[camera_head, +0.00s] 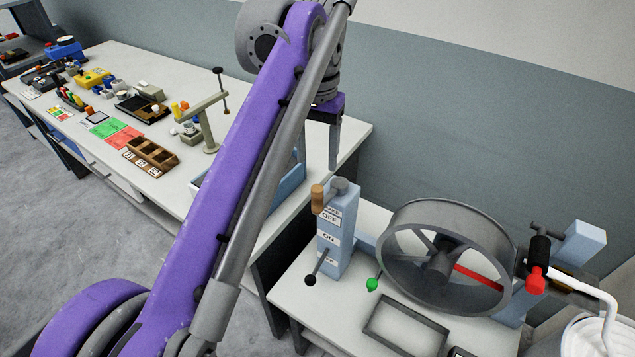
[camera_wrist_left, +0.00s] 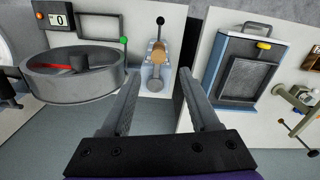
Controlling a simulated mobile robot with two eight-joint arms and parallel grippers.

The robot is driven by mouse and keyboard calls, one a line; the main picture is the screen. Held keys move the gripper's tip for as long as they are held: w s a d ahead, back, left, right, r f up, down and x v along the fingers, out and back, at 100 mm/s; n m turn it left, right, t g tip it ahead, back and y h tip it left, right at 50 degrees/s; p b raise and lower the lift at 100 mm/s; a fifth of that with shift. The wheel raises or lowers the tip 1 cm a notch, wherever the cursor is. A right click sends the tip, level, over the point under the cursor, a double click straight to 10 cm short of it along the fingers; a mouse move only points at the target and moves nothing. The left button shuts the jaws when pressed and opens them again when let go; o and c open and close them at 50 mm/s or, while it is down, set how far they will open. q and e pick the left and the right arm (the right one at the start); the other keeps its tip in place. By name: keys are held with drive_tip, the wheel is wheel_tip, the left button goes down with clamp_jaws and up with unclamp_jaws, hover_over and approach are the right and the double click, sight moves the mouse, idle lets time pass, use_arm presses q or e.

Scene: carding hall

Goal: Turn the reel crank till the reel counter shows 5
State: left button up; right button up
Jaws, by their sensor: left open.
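The reel (camera_head: 405,222) is a grey spoked drum with one red spoke, on the right table. Beside it stands a pale blue post (camera_head: 332,250) with OFF and ON labels. A crank (camera_head: 318,198) with a wooden handle sits on top of the post. It also shows in the left wrist view (camera_wrist_left: 159,50). The reel counter (camera_wrist_left: 58,20) reads 0. My left gripper (camera_head: 318,155) points down above and behind the post, partly hidden by my arm. In the left wrist view its open jaws (camera_wrist_left: 158,80) are empty, with the post beyond them. My right gripper is out of view.
A black-knobbed lever (camera_head: 311,279) and a green knob (camera_head: 372,284) stand by the post. A black and red handle (camera_head: 538,255) is right of the reel. A blue tray (camera_wrist_left: 248,65) lies on the neighbouring table, across a gap. A rectangular frame (camera_head: 405,328) lies in front.

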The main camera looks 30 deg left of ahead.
sight(317, 188)
use_arm(q)
drive_tip(key=f, duration=0.5)
drive_tip(key=f+b, duration=0.1)
drive_tip(key=f, duration=0.4)
drive_tip(key=shift+s+d+f, duration=0.15)
drive_tip(key=shift+s+f, duration=0.05)
drive_tip(key=shift+f, duration=0.05)
clamp_jaws()
idle(1.0)
